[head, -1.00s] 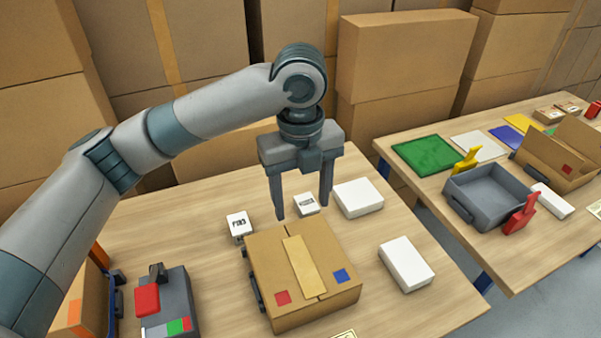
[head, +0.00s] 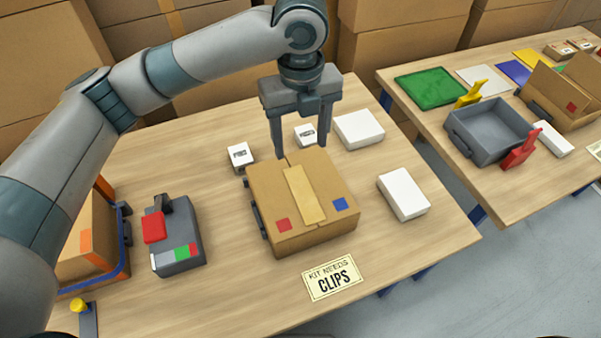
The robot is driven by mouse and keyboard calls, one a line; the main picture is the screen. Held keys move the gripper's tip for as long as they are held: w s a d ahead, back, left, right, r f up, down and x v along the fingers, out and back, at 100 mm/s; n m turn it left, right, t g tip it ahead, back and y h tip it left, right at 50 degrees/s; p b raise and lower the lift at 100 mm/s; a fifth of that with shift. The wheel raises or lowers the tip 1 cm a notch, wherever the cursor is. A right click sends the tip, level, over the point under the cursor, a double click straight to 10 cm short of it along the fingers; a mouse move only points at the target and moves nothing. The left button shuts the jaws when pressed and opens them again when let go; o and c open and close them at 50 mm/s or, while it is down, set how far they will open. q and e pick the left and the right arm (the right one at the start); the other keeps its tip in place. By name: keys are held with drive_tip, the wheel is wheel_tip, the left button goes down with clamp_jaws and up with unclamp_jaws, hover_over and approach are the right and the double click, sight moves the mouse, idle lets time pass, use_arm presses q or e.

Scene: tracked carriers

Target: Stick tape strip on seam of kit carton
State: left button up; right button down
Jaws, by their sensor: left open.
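The kit carton (head: 262,205) is a closed brown box in the middle of the near table, with a red and a blue square on its top. A paler tan tape strip (head: 304,194) lies along the seam on its top. I cannot tell whether it is pressed down over its full length. My left gripper (head: 300,150) points down at the carton's far edge, fingers apart, with nothing between them. It looks clear of the strip. My right gripper is not in view.
A grey device with a red block (head: 181,239) stands left of the carton. White boxes (head: 403,194) lie to the right and behind. A "KIT NEEDS CLIPS" card (head: 332,278) lies in front. A second table holds a grey bin (head: 490,135) and an open carton (head: 566,92).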

sight(300, 187)
use_arm(q)
wheel_tip(300, 187, down, 14)
drive_tip(key=p, duration=0.2)
drive_tip(key=shift+r+p, duration=0.25)
drive_tip(key=shift+p, duration=0.15)
drive_tip(key=c, duration=1.1)
